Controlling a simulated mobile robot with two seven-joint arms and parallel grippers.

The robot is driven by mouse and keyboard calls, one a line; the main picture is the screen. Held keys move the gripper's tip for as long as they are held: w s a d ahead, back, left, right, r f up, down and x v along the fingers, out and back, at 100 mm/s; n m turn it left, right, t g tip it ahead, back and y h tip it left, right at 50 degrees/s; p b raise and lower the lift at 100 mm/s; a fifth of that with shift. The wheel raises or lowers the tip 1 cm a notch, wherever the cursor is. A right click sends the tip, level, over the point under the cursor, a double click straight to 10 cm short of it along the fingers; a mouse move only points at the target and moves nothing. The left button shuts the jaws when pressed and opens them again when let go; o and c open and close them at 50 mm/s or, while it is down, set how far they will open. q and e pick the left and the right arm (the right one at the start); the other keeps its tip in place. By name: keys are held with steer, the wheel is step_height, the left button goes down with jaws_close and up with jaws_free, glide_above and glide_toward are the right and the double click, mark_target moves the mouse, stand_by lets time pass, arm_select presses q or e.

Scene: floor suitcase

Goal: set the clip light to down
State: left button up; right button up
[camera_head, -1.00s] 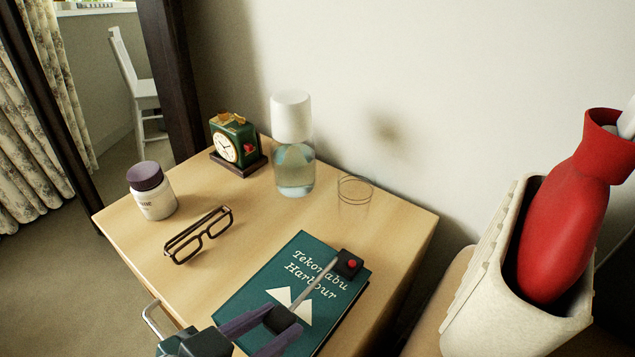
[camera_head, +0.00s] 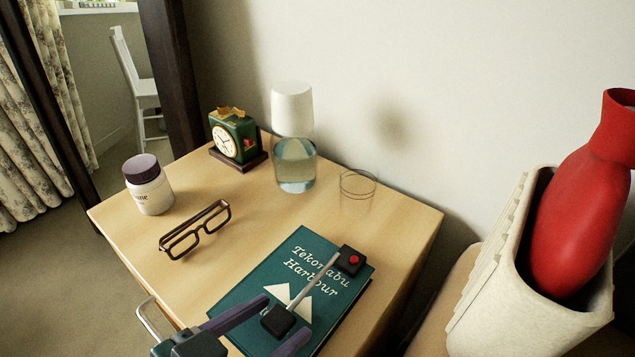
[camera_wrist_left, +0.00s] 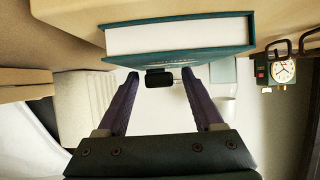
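The clip light has a black clip (camera_head: 278,320), a thin grey stem and a black head (camera_head: 351,260) with a red spot. It lies over a teal book (camera_head: 312,256) on the wooden table, its stem slanting up and right across the cover. My left gripper (camera_head: 287,315) is open, with its two purple fingers on either side of the clip. In the left wrist view, a black part of the light (camera_wrist_left: 159,78) sits between the spread fingertips, with a gap on each side. The book's page edge faces that view. My right gripper is not in view.
Black glasses (camera_head: 196,230), a pill bottle (camera_head: 150,190), a green clock (camera_head: 234,138), a carafe (camera_head: 294,160) and a clear glass (camera_head: 357,190) stand on the table (camera_head: 260,210). A red bottle (camera_head: 580,215) sits in a cream holder (camera_head: 490,290) at right.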

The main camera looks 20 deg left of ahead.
arm_select(q)
steer(key=shift+s, duration=0.1)
steer(key=p+v, duration=0.3)
steer(key=v, duration=0.7)
stand_by(0.3)
